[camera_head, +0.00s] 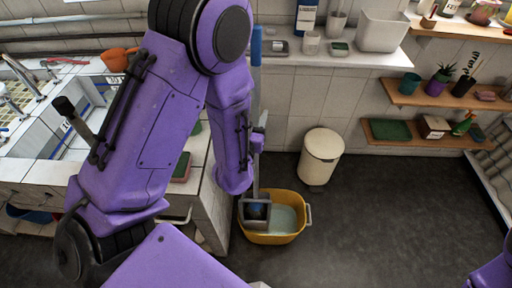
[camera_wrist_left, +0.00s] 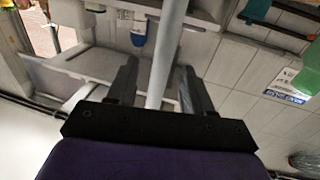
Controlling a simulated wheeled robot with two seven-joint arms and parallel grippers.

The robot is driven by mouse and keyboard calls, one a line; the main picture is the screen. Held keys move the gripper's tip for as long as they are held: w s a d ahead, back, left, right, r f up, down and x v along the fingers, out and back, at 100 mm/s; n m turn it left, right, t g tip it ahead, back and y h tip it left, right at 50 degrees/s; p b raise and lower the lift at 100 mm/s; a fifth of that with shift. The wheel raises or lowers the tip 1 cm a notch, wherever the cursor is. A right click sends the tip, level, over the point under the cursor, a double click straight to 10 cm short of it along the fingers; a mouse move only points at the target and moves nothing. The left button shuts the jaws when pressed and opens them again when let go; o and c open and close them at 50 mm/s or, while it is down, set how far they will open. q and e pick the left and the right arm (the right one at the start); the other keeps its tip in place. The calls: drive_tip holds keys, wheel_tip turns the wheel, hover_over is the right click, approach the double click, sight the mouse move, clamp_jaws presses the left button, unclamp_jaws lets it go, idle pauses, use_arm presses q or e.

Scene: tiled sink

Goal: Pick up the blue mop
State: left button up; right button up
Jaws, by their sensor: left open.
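The mop's blue handle top (camera_head: 257,45) stands upright just right of my left arm in the head view. Its lower end is in a yellow bucket (camera_head: 270,238) on the floor, with something blue inside a grey wringer there. My left gripper (camera_head: 259,137) is at the mop's pole, partly hidden by my arm. In the left wrist view the pale grey pole (camera_wrist_left: 166,60) runs between the two dark, open fingers of the left gripper (camera_wrist_left: 160,82). I cannot tell whether either finger touches it. My right gripper is out of view.
A tiled sink counter (camera_head: 215,205) stands close to the left of the bucket. A cream bin (camera_head: 320,157) stands behind and right of it. Wooden shelves (camera_head: 420,95) hang at the upper right. The dark floor (camera_head: 400,220) to the right is clear.

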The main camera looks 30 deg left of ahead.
sight(256, 109)
use_arm(q)
drive_tip(key=p+x, duration=0.1)
drive_tip(key=x, duration=0.2)
drive_tip(key=shift+w+a+r, duration=0.1)
drive_tip(key=shift+w+r, duration=0.05)
drive_tip(key=shift+r, duration=0.05)
drive_tip(key=shift+w+a+f, duration=0.1)
drive_tip(key=shift+w+a, duration=0.1)
drive_tip(key=shift+w, duration=0.05)
drive_tip(key=shift+s, duration=0.1)
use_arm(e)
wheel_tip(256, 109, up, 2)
use_arm(q)
clamp_jaws()
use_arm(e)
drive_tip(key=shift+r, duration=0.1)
